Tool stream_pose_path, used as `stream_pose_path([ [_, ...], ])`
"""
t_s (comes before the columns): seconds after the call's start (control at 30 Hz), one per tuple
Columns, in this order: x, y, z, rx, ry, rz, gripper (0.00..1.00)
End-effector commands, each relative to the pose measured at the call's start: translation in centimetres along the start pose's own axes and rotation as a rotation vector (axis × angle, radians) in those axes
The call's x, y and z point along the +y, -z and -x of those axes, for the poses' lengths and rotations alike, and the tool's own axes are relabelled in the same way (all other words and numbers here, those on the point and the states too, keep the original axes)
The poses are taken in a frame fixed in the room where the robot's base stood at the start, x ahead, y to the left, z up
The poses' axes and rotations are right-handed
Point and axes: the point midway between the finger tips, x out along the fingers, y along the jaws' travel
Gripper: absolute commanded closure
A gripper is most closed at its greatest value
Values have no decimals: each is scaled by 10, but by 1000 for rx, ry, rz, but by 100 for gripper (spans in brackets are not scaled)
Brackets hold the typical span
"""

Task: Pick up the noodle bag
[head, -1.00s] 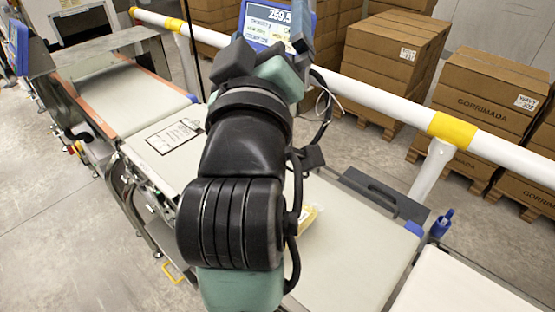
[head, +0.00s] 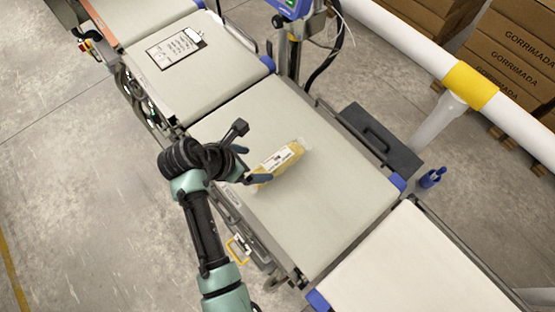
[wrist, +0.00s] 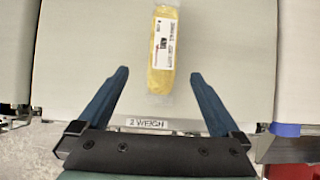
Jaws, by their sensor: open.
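The noodle bag (head: 280,160) is a yellow pack with a white printed label. It lies flat on the grey weigh belt (head: 330,215), left of the belt's middle in the head view. In the wrist view the noodle bag (wrist: 161,52) lies lengthwise ahead, near the middle of the picture. My gripper (wrist: 160,82) is open, with its two blue fingers spread wide on either side of the bag's line. The bag's near end lies roughly level with the fingertips and is not visibly touched. In the head view my gripper (head: 258,166) is over the belt's left edge beside the bag.
A dark box with a handle (head: 380,140) stands along the right side. A white-and-yellow rail (head: 468,86) runs beyond it. The weigh belt around the bag is clear.

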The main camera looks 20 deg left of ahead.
Motion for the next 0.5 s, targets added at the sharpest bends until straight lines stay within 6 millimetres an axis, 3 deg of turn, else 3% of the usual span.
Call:
stream_pose_path([
  [0.2, 0, -1, -38, 1, 0, -4, 0],
  [0.5, -1, -4, -58, 0, -2, -8, 0],
])
